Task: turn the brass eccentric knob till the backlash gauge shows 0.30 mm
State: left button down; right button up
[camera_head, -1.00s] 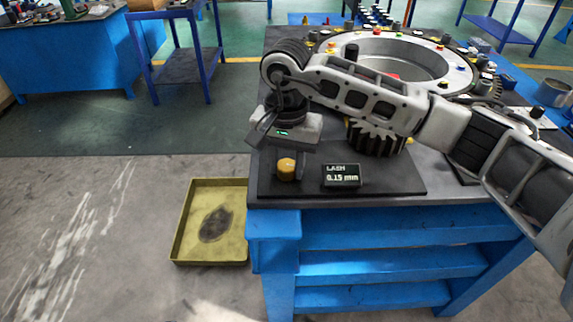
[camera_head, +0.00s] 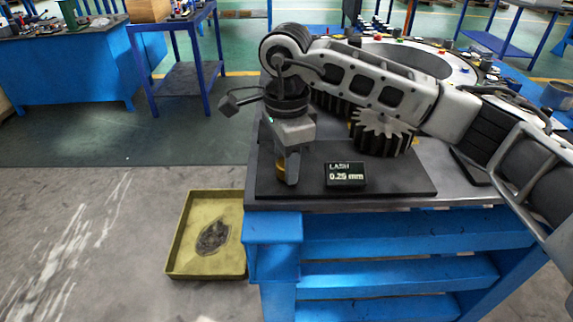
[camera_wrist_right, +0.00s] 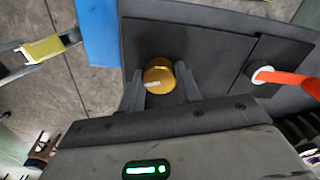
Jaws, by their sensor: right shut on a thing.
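The brass knob (camera_head: 281,170) stands at the left end of a dark plate on the blue bench, mostly hidden behind my fingers in the head view. In the right wrist view the round brass knob (camera_wrist_right: 159,76) sits between the two fingers, with a pale mark on its top. My right gripper (camera_head: 288,174) points down and is shut on it. The small black backlash gauge (camera_head: 345,175) stands to the right of the knob, headed LASH. It reads about 0.25 mm; the last digit is blurred.
A dark pinion gear (camera_head: 382,132) stands behind the gauge, beside a large toothed ring (camera_head: 440,60). An orange-red handle (camera_wrist_right: 285,79) lies right of the knob in the wrist view. A yellow tray (camera_head: 176,240) is on the floor left of the blue bench (camera_head: 390,230).

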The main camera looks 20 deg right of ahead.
pick_arm(q)
jog(key=shift+f+b, duration=0.1)
jog(key=shift+b, duration=0.3)
pick_arm(e)
jog(key=shift+r+m, duration=0.1)
jog(key=shift+m, duration=1.5)
pick_arm(q)
jog(key=shift+w, duration=0.1)
pick_arm(e)
jog(key=o, duration=1)
jog(key=shift+c, duration=0.2)
pick_arm(q)
jog(key=shift+d, duration=0.1)
jog(key=shift+p, duration=0.5)
pick_arm(e)
notch_tip(320, 180, up, 16)
